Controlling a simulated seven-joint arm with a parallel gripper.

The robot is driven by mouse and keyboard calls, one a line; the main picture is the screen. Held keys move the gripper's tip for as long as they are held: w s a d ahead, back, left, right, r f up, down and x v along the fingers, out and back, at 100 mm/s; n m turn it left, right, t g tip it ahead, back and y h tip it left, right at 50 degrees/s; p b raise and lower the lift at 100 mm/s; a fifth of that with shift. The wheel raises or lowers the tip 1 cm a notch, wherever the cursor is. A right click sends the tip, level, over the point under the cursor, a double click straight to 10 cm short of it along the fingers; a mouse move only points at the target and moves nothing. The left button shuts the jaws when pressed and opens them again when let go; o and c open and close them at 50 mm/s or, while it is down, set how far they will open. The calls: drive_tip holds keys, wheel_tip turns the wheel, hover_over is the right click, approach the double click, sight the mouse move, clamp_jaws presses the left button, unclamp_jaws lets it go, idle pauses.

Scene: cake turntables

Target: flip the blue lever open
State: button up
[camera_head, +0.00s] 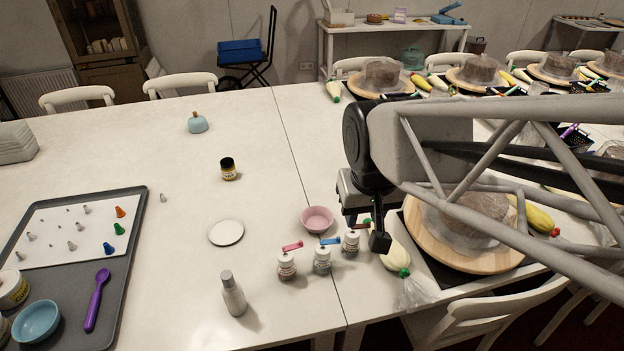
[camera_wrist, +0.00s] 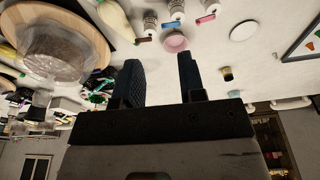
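The blue lever (camera_head: 330,241) sits on top of the middle one of three small clear jars (camera_head: 322,262). It points right and looks about level. In the wrist view the blue lever (camera_wrist: 174,24) is near the top edge, beyond my fingertips. The left jar has a pink-red lever (camera_head: 292,246). The right jar has a dark red lever (camera_head: 361,226). My gripper (camera_wrist: 160,60) is open and empty, its two dark fingers apart. In the head view my gripper (camera_head: 378,238) hangs just right of the right jar, apart from the blue lever.
A pink bowl (camera_head: 317,219) stands behind the jars. A piping bag (camera_head: 396,255) and a wooden turntable (camera_head: 440,238) lie right. The table front of the jars is clear.

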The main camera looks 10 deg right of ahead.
drive_tip(key=w+f+m+g, duration=0.1)
drive_tip(key=w+f, duration=0.6)
drive_tip(key=w, duration=0.2)
drive_tip(key=m+g, duration=0.1)
drive_tip(key=m, duration=0.1)
hover_over(330, 240)
drive_tip(key=d, duration=0.2)
drive_tip(key=f, duration=0.6)
drive_tip(key=s+f, duration=0.1)
drive_tip(key=f, duration=0.2)
drive_tip(key=shift+f, duration=0.15)
drive_tip(key=shift+w+f, duration=0.15)
drive_tip(key=shift+f, duration=0.1)
drive_tip(key=shift+f, duration=0.1)
drive_tip(key=shift+f, duration=3.8)
clamp_jaws()
